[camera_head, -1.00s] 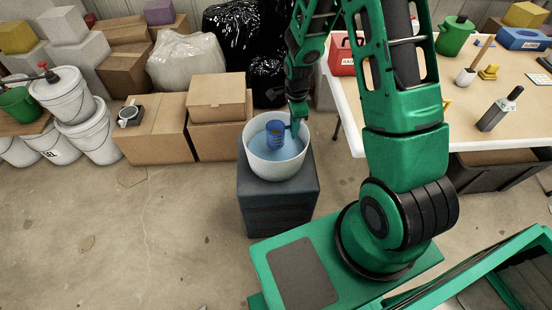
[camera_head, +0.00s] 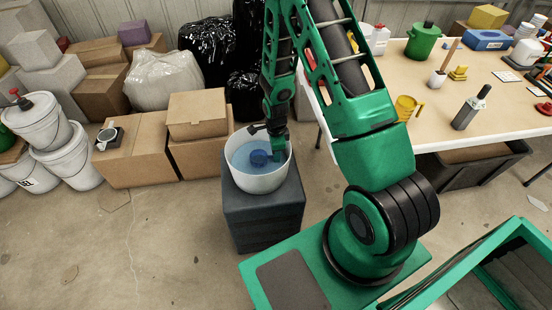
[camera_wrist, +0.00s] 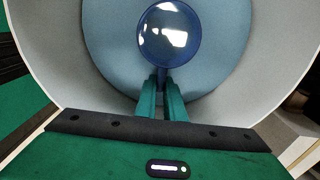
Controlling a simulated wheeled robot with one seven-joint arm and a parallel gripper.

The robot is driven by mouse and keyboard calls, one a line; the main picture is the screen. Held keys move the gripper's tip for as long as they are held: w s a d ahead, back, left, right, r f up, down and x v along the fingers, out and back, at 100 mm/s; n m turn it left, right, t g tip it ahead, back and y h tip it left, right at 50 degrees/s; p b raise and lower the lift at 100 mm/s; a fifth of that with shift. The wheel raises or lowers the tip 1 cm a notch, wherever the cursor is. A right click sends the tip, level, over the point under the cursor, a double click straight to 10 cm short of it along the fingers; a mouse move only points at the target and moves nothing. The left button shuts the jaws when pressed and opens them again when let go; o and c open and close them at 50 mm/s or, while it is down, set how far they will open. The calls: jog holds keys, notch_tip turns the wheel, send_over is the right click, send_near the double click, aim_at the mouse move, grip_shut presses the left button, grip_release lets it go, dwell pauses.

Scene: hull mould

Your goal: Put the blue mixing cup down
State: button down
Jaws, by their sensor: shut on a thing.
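The blue mixing cup (camera_head: 259,158) is inside a round white tub (camera_head: 238,183) holding pale blue liquid (camera_head: 242,150). My gripper (camera_head: 278,157) reaches down into the tub on the cup's right side. In the wrist view the cup (camera_wrist: 169,35) shows a round, dark blue, glossy face with bright reflections. My gripper's two green fingers (camera_wrist: 161,88) are closed together on a narrow blue part at the cup's near side, likely its handle. The cup looks low, at or partly in the liquid; its underside is hidden.
The tub stands on a dark grey block (camera_head: 262,212). Cardboard boxes (camera_head: 135,150) stand close on its left, and black bags (camera_head: 244,95) lie behind. A table (camera_head: 455,125) with a yellow mug (camera_head: 405,107) and other items is at right. Concrete floor is bare in front.

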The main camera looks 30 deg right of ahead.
jog(key=shift+f, duration=0.4)
jog(key=shift+f, duration=0.1)
jog(key=c, duration=1.8)
grip_release()
jog(key=shift+c, duration=0.2)
